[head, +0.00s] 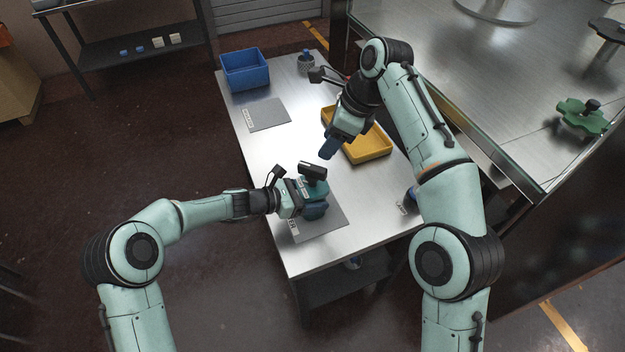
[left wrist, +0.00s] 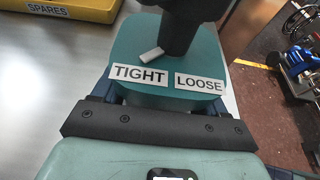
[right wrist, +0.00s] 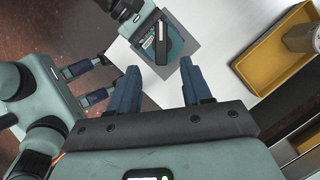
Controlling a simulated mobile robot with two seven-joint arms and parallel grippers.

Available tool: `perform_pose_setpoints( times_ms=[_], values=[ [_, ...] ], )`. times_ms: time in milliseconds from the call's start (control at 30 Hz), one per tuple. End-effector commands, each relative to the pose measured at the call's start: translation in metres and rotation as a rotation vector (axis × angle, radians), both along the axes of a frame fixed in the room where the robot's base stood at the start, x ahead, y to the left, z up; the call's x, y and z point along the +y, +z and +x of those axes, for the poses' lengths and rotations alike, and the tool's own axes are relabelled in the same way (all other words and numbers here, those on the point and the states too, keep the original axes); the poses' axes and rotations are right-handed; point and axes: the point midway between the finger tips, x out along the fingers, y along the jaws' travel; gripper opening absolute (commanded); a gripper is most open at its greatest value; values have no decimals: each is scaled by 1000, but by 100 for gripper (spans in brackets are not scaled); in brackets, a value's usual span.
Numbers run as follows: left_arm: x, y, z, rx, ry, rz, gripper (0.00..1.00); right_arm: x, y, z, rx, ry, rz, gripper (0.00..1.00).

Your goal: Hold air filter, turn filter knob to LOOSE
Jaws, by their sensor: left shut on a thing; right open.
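The air filter (head: 321,188) is a teal block on the work table, above a grey mat. My left gripper (head: 318,203) is shut on it from the left. In the left wrist view, the filter (left wrist: 130,48) carries TIGHT and LOOSE labels, with TIGHT on the left. Its black knob (left wrist: 182,25) stands on top; a white mark lies beside its base on the TIGHT side. In the right wrist view, the knob (right wrist: 161,42) shows as a dark bar on the filter. My right gripper (head: 326,152) is open and empty, above and apart from the knob, its fingers angled down toward it.
A yellow SPARES tray (head: 376,152) lies just behind my right gripper. A blue bin (head: 245,70) and a grey mat (head: 268,114) are at the far end, with a small grey container (head: 305,63). A larger metal bench (head: 480,80) stands at the right. The table's left-middle is clear.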

Motion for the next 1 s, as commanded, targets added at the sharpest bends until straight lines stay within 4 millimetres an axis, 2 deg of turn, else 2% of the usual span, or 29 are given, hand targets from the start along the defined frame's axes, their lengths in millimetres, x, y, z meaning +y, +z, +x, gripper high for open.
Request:
perform_pose_setpoints(
  times_ms=[167,400,633,767,1000],
  values=[
    [1,0,0,1,2,1,32,-7,-2,-7,-33,6,117,49],
    [1,0,0,1,2,1,32,-25,-10,-17,-88,-76,292,49],
    [1,0,0,0,1,1,32,-38,-16,-21,-115,-151,371,49],
    [1,0,0,0,1,1,32,-34,-24,-19,-117,-158,379,49],
    [1,0,0,0,1,1,32,-4,-55,-7,-114,-156,377,49]
  ],
)
